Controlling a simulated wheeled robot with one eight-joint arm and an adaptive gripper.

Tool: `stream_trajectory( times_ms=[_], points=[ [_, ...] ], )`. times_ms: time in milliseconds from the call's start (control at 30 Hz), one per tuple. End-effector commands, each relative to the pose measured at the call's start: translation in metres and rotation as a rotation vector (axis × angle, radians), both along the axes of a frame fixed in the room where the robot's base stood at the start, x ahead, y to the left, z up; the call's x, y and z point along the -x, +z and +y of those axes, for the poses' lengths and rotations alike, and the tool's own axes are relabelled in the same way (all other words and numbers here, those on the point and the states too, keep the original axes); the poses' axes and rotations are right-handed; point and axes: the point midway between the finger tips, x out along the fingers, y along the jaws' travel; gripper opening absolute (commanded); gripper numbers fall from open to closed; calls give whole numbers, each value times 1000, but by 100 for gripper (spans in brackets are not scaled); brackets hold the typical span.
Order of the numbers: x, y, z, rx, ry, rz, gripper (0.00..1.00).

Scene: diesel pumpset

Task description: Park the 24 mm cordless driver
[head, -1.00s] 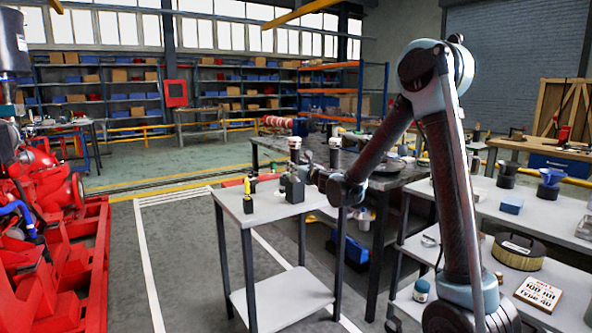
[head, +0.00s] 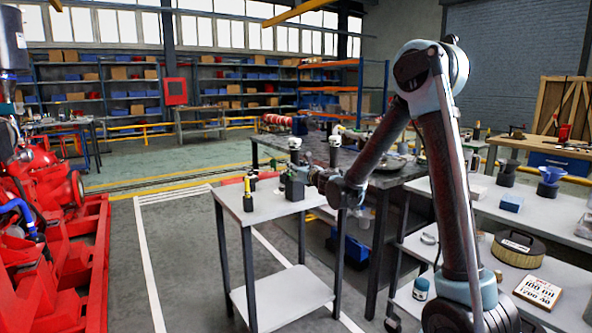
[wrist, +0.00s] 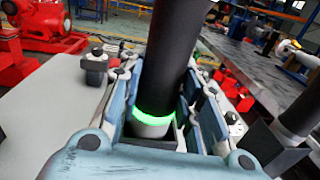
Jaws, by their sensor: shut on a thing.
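In the wrist view my gripper (wrist: 160,106) has its pale blue fingers closed on both sides of a thick dark cylinder, which I take to be the driver (wrist: 172,50). A lit green ring and a pale band circle its lower part. Its lower end sits over a dark square opening; the fingers hide how deep it goes. In the head view my gripper (head: 309,173) is at the far right corner of a small grey table (head: 262,208), beside a dark block (head: 293,188). The driver's size marking cannot be read.
A small dark item with a yellow upright part (head: 247,190) stands on the grey table. A dark workbench (head: 398,180) lies behind it. The red pumpset (head: 45,230) is at the left. Shelves with loose items (head: 480,205) stand at the right. Floor left of the table is clear.

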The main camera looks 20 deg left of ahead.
Motion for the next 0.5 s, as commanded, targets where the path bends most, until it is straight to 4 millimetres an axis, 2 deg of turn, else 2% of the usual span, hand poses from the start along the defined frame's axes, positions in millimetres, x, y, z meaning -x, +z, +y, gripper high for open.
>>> stream_trajectory(
  times_ms=[433, 467, 500],
  points=[
    [0, -7, 0, 0, 0, 0, 0],
    [0, -7, 0, 0, 0, 0, 36],
    [0, -7, 0, 0, 0, 0, 45]
  ],
)
